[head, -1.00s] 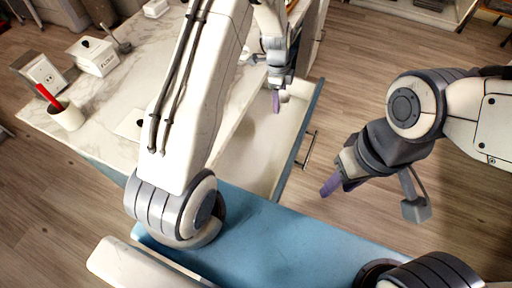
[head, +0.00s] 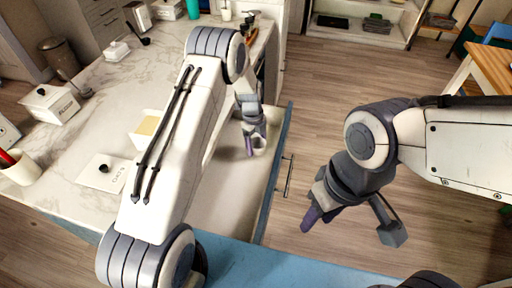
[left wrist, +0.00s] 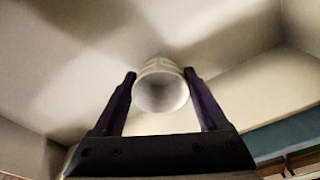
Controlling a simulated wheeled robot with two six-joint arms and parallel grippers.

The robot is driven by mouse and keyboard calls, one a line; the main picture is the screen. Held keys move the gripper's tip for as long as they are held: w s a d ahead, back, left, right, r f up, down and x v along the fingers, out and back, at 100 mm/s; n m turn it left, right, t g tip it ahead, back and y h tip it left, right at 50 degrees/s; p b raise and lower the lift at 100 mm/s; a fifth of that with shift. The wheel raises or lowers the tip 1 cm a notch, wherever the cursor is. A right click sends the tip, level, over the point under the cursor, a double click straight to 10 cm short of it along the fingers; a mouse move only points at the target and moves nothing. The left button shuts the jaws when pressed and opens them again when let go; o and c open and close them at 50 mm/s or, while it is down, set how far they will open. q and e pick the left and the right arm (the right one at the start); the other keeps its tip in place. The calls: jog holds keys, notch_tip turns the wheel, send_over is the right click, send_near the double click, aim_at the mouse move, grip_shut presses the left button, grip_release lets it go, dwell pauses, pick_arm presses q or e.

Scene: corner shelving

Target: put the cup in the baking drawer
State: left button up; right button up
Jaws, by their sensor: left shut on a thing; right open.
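The white cup (head: 260,143) is held by my left gripper (head: 251,148) inside the far part of the open drawer. In the left wrist view, the cup (left wrist: 161,88) sits between the two purple fingers, its round opening facing the camera. The drawer (head: 271,190) is pulled out from the counter, with a blue front, a metal handle and a pale, bare interior. Whether the cup touches the drawer floor cannot be told. My right gripper (head: 315,209) is open and empty above the wooden floor, outside the drawer front.
The marble counter (head: 95,125) left of the drawer carries a white lidded box (head: 50,104), a flat white lidded container (head: 103,173) and a cup with a red item (head: 18,168). Shelves (head: 360,33) stand at the back. The floor right of the drawer is clear.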

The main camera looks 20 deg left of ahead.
pick_arm(q)
jog(key=shift+f, duration=0.7)
